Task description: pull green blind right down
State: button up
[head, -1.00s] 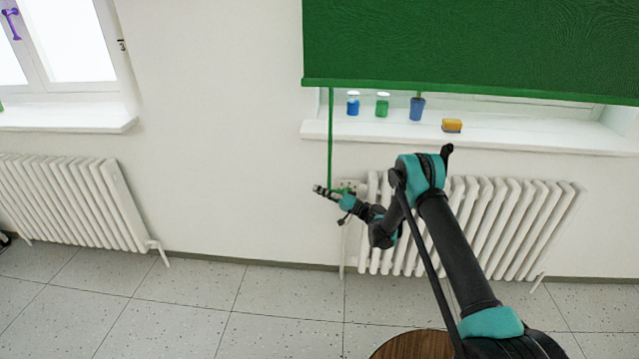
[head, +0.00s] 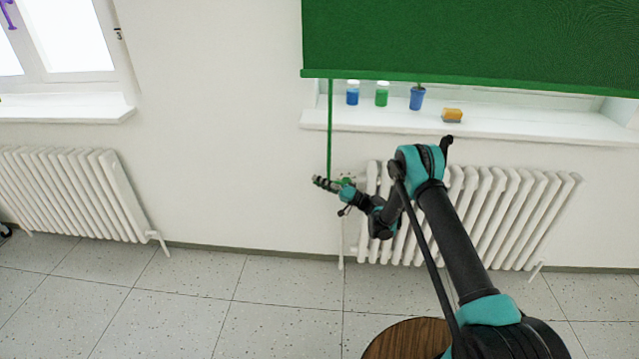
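The green blind (head: 470,40) hangs over the right window, its lower edge a little above the bottles on the sill. A thin green cord (head: 330,130) hangs straight from near the blind's left end. My gripper (head: 322,183) is at the cord's lower end, left of the radiator's valve, with its fingers pointing left. The fingers are small and dark and overlap the cord, so whether they are closed on it cannot be made out. The cord's end is hidden at the gripper.
A white radiator (head: 510,215) stands under the right sill, just behind my arm. The sill holds a blue bottle (head: 352,92), a green bottle (head: 382,93), a blue pot (head: 417,98) and a yellow sponge (head: 452,115). A round brown wooden top (head: 400,340) is below my arm.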

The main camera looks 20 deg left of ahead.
jog(key=v, duration=1.2)
jog(key=shift+w+f, duration=0.1)
